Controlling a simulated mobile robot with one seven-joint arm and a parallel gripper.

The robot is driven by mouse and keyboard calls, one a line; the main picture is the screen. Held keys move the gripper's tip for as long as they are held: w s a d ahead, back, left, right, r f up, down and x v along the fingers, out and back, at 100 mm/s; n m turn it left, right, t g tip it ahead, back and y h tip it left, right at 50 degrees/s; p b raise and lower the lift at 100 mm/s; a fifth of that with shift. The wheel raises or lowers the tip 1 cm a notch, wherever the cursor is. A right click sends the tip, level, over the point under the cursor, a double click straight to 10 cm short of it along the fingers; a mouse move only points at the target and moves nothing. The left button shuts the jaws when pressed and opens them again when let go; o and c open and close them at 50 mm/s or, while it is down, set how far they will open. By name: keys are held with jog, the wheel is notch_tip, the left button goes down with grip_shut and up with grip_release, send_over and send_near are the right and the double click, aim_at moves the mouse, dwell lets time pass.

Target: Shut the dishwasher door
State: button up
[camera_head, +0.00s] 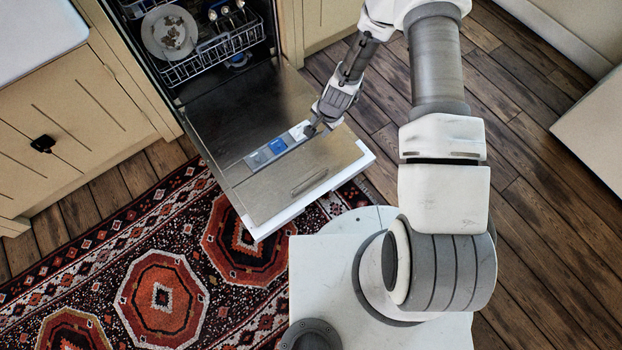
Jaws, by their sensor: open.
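The dishwasher door (245,185) is folded down and open, with its steel inner face up. A detergent strip with blue and pale parts (276,147) runs across it. The dishwasher rack (222,50) inside holds a white plate (170,32) and cutlery. My gripper (312,131) is open and empty. It is at the right side of the door, near the end of the detergent strip. The fingertips are small and partly dark, and I cannot tell whether they touch the door.
Cream cabinets (75,120) stand left of the dishwasher. A patterned rug (160,270) lies on the floor below the door. The wooden floor (540,190) to the right is clear, with a pale cabinet or wall (595,125) at the right edge.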

jog(key=m+b, duration=0.2)
send_near(310, 179)
jog(key=shift+g, duration=0.3)
jog(key=b+x, duration=0.3)
jog(key=x, duration=0.1)
jog(key=b+x, duration=0.3)
jog(key=b, duration=0.1)
jog(key=shift+w+a+f, duration=0.1)
jog(key=shift+w+f, duration=0.2)
jog(key=shift+f, duration=0.05)
grip_shut()
dwell(0.4)
